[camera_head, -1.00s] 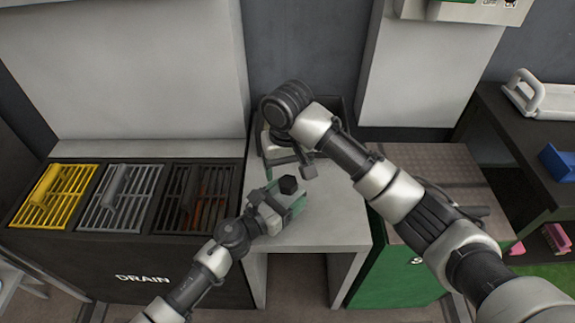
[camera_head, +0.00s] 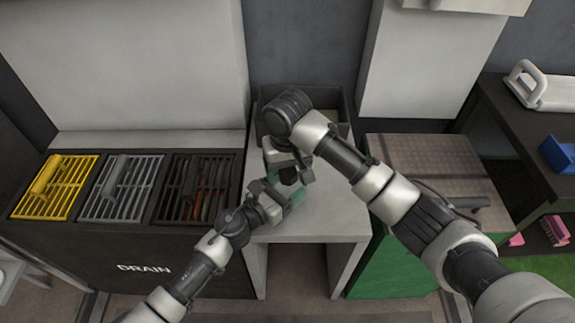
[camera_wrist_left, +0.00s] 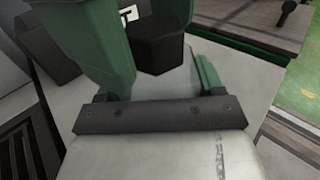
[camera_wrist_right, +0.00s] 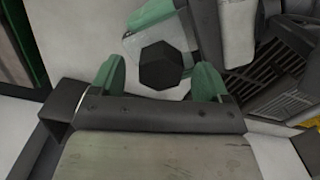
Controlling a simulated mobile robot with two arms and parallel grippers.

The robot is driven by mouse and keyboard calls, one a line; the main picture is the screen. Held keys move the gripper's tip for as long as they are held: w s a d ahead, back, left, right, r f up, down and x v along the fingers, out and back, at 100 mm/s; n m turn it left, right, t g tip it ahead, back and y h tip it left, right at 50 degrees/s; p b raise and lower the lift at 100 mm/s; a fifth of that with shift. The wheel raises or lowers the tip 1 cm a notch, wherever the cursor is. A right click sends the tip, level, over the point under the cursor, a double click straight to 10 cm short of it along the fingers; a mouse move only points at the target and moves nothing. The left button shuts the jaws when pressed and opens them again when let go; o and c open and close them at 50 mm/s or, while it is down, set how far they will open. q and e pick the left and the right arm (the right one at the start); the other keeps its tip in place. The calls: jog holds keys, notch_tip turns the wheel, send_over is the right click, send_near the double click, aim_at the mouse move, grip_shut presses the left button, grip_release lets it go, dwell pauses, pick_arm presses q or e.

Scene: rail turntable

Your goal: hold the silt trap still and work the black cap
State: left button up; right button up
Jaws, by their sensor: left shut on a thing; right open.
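The black hexagonal cap (camera_wrist_right: 165,66) shows in the right wrist view between the green fingers of my right gripper (camera_wrist_right: 160,82), which is open, with a gap on both sides of the cap. The cap also shows in the left wrist view (camera_wrist_left: 157,44). My left gripper (camera_head: 283,198) is shut on the silt trap, above the pale bench. The trap's body is mostly hidden by the fingers and cannot be made out clearly. In the head view my right gripper (camera_head: 288,170) is just above the left one, and the cap is mostly covered.
The pale bench (camera_head: 330,215) is clear in front and to the right. A dark open bin (camera_head: 343,98) stands behind. Yellow (camera_head: 57,187), grey (camera_head: 120,187) and dark (camera_head: 185,205) grates lie at left. A green cabinet (camera_head: 395,265) stands at right.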

jog(key=c, duration=1.2)
jog(key=m, duration=0.6)
jog(key=shift+d, duration=0.15)
jog(key=m, duration=0.2)
jog(key=shift+s+m, duration=0.1)
jog(key=shift+m, duration=0.2)
jog(key=m, duration=0.3)
jog(key=shift+d, duration=0.1)
jog(key=shift+m, duration=0.4)
jog(key=m, duration=0.5)
jog(key=shift+s+d, duration=0.1)
jog(key=shift+s, duration=0.05)
jog(key=shift+m, duration=0.3)
